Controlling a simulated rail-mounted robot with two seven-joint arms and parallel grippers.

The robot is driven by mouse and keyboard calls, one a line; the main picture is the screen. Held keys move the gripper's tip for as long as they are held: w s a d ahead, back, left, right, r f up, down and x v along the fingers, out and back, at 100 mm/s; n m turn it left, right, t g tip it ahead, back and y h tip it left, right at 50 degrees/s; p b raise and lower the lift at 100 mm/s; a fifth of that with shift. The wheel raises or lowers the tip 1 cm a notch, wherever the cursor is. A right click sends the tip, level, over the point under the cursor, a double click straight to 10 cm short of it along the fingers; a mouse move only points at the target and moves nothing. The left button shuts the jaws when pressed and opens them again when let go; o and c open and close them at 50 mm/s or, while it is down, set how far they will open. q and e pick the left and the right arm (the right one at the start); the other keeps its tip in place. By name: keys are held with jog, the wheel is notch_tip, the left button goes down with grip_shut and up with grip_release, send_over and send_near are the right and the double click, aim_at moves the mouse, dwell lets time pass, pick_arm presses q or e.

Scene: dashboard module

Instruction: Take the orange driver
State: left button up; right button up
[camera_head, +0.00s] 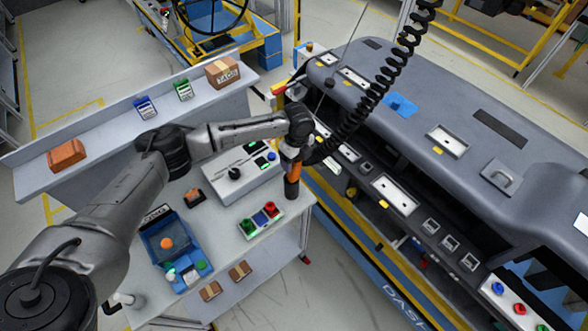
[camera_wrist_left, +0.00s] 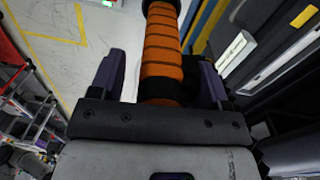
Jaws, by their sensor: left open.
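The orange driver (camera_head: 292,168) hangs upright at the end of a black coiled cable, above the right edge of the grey workbench. My left gripper (camera_head: 299,150) is at the driver, its arm reaching in from the left. In the left wrist view the driver (camera_wrist_left: 162,50) shows as an orange ribbed cylinder with black bands. It lies between the two dark fingers of my left gripper (camera_wrist_left: 160,80), which are open with a gap on each side. The driver's lower part is hidden behind the gripper body there. My right gripper is not in view.
The dashboard module (camera_head: 440,130) fills the right side, close to the driver. The coiled cable (camera_head: 370,100) runs up past it. The workbench (camera_head: 275,265) holds a grey control box (camera_head: 240,175), a button block (camera_head: 262,217) and a blue tray (camera_head: 185,270). A shelf (camera_head: 100,120) stands behind.

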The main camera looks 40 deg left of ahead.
pick_arm(q)
jog(key=shift+f, duration=0.1)
grip_shut()
dwell(0.7)
